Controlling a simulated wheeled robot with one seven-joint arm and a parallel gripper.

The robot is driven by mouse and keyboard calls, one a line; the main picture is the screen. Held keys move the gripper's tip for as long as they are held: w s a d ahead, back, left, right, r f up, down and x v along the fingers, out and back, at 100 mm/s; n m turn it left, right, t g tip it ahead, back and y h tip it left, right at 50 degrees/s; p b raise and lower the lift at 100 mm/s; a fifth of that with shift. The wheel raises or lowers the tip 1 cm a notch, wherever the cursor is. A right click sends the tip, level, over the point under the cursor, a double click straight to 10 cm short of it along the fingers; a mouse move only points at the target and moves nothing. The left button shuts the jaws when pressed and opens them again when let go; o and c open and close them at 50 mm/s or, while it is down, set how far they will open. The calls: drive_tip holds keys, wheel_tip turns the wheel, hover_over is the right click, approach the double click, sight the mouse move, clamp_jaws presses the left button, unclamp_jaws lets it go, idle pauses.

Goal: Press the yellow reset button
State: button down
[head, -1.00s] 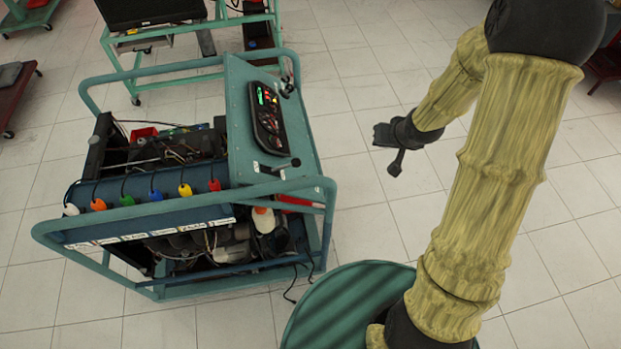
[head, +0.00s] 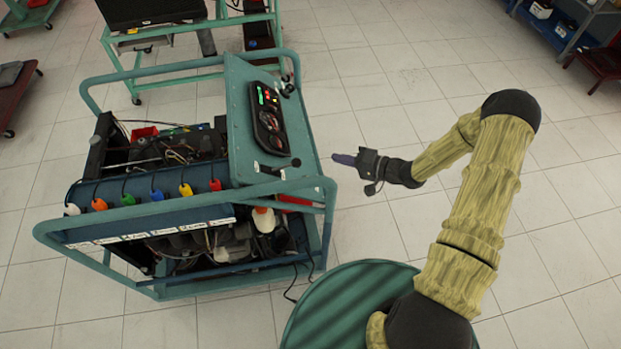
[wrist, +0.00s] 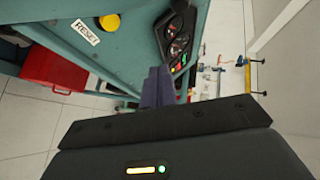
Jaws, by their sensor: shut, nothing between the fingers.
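The yellow reset button (wrist: 109,22) is a round knob on the teal panel (wrist: 145,50) in the wrist view, at the upper left. I cannot make out the button in the head view. My gripper (head: 343,159) is just right of the engine trainer's panel (head: 240,115) in the head view, pointing left toward it. In the wrist view its shut fingers (wrist: 158,86) reach up in the middle, below and right of the button. They are apart from the button and hold nothing.
A black gauge cluster (head: 268,120) sits on the panel, also visible in the wrist view (wrist: 177,38). A tube frame (head: 180,207) surrounds the trainer. A red box (wrist: 54,70) is at left in the wrist view. The tiled floor right of the trainer is clear.

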drive_tip(key=a+f+b, duration=0.1)
drive_tip(key=f, duration=0.1)
drive_tip(key=a+f+b, duration=0.1)
drive_tip(key=a+f, duration=0.1)
drive_tip(key=s+a+f+b, duration=0.1)
drive_tip(key=a+f, duration=0.1)
drive_tip(key=shift+b, duration=0.35)
drive_tip(key=shift+s+f, duration=0.1)
drive_tip(key=shift+f, duration=0.2)
drive_tip(key=shift+s+a, duration=0.25)
drive_tip(key=shift+a, duration=0.2)
drive_tip(key=shift+d, duration=0.2)
idle(1.2)
drive_tip(key=shift+a+f+b, duration=0.3)
drive_tip(key=shift+f+b, duration=0.05)
drive_tip(key=shift+b, duration=0.15)
